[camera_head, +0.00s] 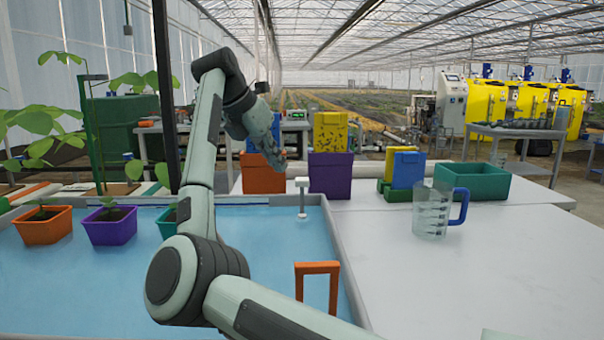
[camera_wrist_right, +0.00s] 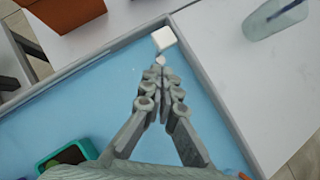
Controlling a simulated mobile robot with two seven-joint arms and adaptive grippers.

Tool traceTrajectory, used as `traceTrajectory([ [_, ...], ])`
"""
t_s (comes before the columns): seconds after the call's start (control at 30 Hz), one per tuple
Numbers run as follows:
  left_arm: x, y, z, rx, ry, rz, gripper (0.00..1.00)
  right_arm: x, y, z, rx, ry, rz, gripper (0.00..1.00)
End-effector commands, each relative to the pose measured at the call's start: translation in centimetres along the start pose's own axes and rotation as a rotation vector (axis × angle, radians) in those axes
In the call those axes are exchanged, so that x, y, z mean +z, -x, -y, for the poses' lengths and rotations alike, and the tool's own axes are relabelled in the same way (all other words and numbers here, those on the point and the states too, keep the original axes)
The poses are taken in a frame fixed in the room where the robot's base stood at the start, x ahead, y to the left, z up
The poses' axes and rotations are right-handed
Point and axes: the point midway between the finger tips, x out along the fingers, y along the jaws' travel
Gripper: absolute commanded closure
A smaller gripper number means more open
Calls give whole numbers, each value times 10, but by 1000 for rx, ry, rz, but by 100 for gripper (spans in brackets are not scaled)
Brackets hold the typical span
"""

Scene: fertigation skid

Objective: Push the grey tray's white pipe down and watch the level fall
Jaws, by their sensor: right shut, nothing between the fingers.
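The grey tray (camera_head: 335,240) holds blue liquid and shows its rim in the right wrist view (camera_wrist_right: 95,55). The white pipe (camera_head: 302,197) stands upright in the tray's far right corner, its square cap above the liquid. In the right wrist view the cap of the white pipe (camera_wrist_right: 163,38) lies just beyond my fingertips. My right gripper (camera_head: 279,161) is shut and empty, pointing down, above and left of the pipe in the head view. It shows in the right wrist view (camera_wrist_right: 158,75), where I cannot tell whether it touches the cap. My left gripper is out of view.
Orange (camera_head: 43,226), purple (camera_head: 110,226) and teal (camera_head: 168,222) plant pots stand in the tray at left. An orange handle (camera_head: 318,268) rises near the front right. A measuring jug (camera_head: 432,212) and bins, including a purple one (camera_head: 330,176), stand around the tray.

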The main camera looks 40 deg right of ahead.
Motion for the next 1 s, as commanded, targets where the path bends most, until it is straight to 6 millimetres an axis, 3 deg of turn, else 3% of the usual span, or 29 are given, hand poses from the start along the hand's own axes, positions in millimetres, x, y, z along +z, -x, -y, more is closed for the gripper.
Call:
traceTrajectory([
  [0.1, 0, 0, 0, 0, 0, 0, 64, -1, 26, -1, 2, 1, -1, 100],
  [0.33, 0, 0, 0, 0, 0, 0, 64, -2, 56, 0, 0, 3, -3, 100],
  [1.0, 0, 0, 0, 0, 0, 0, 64, -2, 60, 0, -2, 2, -4, 100],
])
